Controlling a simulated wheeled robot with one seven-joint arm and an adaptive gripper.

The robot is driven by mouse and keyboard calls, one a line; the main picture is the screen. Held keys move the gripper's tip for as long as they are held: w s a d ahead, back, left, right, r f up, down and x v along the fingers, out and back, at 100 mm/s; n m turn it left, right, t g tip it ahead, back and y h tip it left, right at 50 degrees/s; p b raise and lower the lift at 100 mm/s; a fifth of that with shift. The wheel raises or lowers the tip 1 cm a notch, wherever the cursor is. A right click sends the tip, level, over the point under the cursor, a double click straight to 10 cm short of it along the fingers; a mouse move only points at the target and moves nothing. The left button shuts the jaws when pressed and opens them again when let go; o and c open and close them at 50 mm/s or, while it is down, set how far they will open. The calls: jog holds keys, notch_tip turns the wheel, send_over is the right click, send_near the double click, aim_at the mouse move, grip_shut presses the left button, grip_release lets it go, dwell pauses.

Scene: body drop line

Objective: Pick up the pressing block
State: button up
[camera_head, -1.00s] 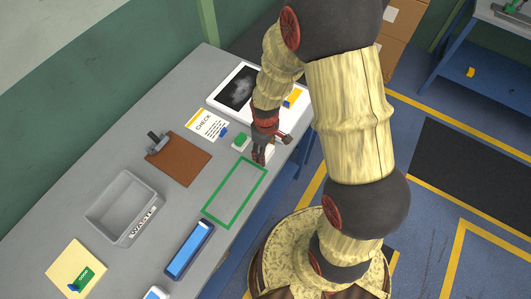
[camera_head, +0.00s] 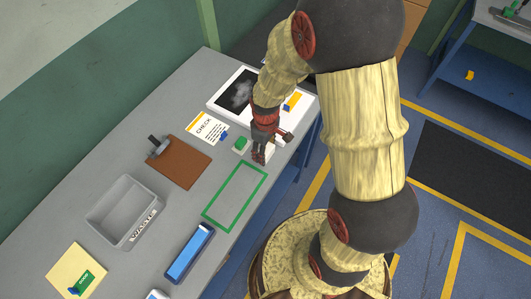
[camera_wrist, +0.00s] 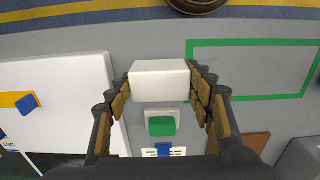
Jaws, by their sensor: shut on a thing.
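The pressing block (camera_wrist: 160,82) is a plain white block between my fingertips in the wrist view. In the head view part of the white block (camera_head: 269,149) shows behind my gripper (camera_head: 259,158), near the table's right edge. My gripper (camera_wrist: 160,88) is shut on the block, with one finger on each side of it. I cannot tell whether the block touches the table or is held just above it. A green button on a white base (camera_head: 241,143) is beside the block; it also shows below the block in the wrist view (camera_wrist: 161,125).
A green outlined rectangle (camera_head: 264,178) on the table is empty. A white panel with a dark picture (camera_head: 218,104) lies behind my gripper. A CHECK card (camera_head: 205,128), a brown clipboard (camera_head: 182,164), a grey WASTE bin (camera_head: 152,232) and a blue tray (camera_head: 211,233) stand to the left and front.

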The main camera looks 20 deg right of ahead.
jog(key=s+a+r+p, duration=0.1)
jog(key=s+a+r, duration=0.1)
jog(key=s+r, duration=0.7)
jog(key=s, duration=0.5)
jog(key=shift+a+r+p, duration=0.15)
jog(key=shift+r+p, duration=0.15)
jog(key=shift+r, duration=0.05)
jog(key=shift+w, duration=0.1)
jog(key=o, duration=0.8)
jog(key=c, duration=0.6)
